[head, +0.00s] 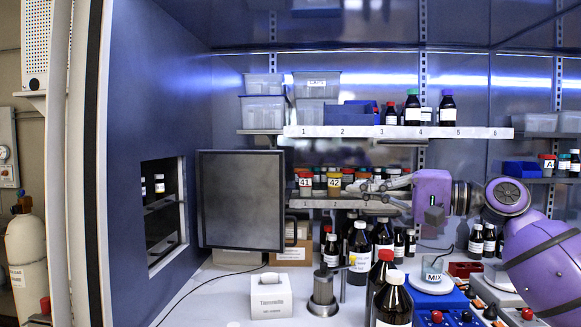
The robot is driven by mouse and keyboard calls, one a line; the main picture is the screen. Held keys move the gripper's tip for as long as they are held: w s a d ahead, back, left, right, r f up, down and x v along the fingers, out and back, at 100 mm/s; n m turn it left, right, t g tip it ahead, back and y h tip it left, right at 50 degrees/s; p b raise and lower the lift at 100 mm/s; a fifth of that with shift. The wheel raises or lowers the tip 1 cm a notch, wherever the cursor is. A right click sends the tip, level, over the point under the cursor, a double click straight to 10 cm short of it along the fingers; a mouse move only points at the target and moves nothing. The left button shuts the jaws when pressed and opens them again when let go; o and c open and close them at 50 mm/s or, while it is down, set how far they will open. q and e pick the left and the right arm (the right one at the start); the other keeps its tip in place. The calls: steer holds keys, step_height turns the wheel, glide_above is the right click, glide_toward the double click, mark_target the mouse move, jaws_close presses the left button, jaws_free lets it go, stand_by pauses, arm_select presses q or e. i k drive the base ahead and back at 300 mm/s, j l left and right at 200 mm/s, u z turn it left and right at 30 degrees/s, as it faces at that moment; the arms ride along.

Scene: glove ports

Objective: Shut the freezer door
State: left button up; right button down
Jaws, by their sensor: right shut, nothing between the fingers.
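The freezer door (240,200) is a dark grey framed panel left of centre in the head view. It stands open, out from the blue left wall, with its broad face toward me. A dark handle (291,229) shows at its right edge. The freezer opening (166,250) is a framed hole in the left wall, with shelves and a few bottles inside. My right gripper (366,190) is shut and empty, right of the door and apart from it. It points left, in front of the shelf of small jars. My left gripper is out of view.
Tall dark bottles (393,305) crowd the bench below my right gripper. A white tissue box (271,296) and a metal cylinder (322,290) stand in front of the door. Shelves (400,132) with tubs and bottles line the back wall. The bench front left is mostly clear.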

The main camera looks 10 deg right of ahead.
mark_target(241, 194)
steer(key=i, duration=1.2)
